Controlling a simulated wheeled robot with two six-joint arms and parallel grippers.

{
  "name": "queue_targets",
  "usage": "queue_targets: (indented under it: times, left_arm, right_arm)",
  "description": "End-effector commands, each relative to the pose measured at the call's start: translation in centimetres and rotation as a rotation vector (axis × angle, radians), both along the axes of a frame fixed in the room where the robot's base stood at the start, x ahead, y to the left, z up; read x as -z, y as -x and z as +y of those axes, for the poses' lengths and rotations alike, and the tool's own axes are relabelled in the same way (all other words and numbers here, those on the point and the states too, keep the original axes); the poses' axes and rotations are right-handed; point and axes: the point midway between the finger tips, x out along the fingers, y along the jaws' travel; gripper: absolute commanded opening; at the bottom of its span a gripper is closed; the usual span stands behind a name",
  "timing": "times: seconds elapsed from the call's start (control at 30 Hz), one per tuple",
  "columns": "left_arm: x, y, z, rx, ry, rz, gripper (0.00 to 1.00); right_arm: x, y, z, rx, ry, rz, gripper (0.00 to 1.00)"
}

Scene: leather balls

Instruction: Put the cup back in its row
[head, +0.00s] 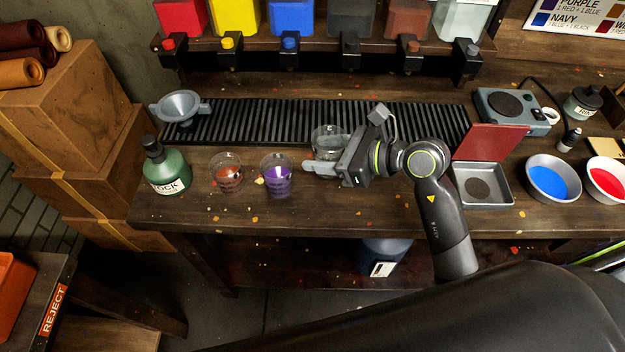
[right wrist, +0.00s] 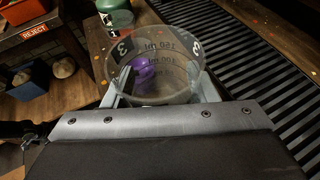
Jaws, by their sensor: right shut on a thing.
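A clear measuring cup (head: 327,138) is between the fingers of my right gripper (head: 322,152), at the front edge of the black ribbed rack. In the right wrist view the cup (right wrist: 155,65) shows a "3" label and ml marks and looks empty. My right gripper is shut on it; I cannot tell whether its base touches the bench. To its left stand a cup with purple liquid (head: 277,178) and a cup with orange-brown liquid (head: 226,176), side by side. My left gripper is not in view.
The black ribbed rack (head: 250,118) lies behind the cups, with a funnel (head: 181,107) at its left end. A green bottle (head: 165,168) stands left. A metal tray (head: 490,190) and bowls with blue (head: 548,178) and red paint are right. Paint dispensers hang above. Bench between purple cup and gripper is clear.

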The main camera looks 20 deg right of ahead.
Motion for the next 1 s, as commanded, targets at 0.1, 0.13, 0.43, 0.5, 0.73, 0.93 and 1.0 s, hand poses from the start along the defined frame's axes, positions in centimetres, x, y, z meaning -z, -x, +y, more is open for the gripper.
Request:
queue_targets:
  times: [0.1, 0.13, 0.43, 0.5, 0.73, 0.93, 1.0]
  left_arm:
    - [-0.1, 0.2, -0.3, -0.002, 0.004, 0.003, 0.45]
    - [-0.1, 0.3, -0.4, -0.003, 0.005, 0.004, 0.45]
    - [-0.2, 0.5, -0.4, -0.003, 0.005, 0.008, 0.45]
    - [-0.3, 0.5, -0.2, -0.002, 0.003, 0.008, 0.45]
    - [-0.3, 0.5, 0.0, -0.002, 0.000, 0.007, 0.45]
    - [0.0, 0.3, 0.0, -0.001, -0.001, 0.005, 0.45]
    - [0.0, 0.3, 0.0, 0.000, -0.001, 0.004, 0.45]
  right_arm:
    - [2.5, 0.1, 0.0, 0.003, -0.003, 0.007, 0.26]
    - [3.0, 0.1, 0.0, 0.003, -0.003, 0.007, 0.26]
    - [6.4, 0.1, 0.0, 0.002, -0.003, 0.005, 0.26]
    - [7.4, 0.1, 0.0, 0.002, -0.001, 0.005, 0.26]
    - [8.1, 0.0, 0.0, 0.001, -0.001, 0.000, 0.26]
    - [8.5, 0.0, 0.0, 0.001, -0.001, 0.000, 0.26]
    - [8.5, 0.0, 0.0, 0.001, -0.001, 0.000, 0.55]
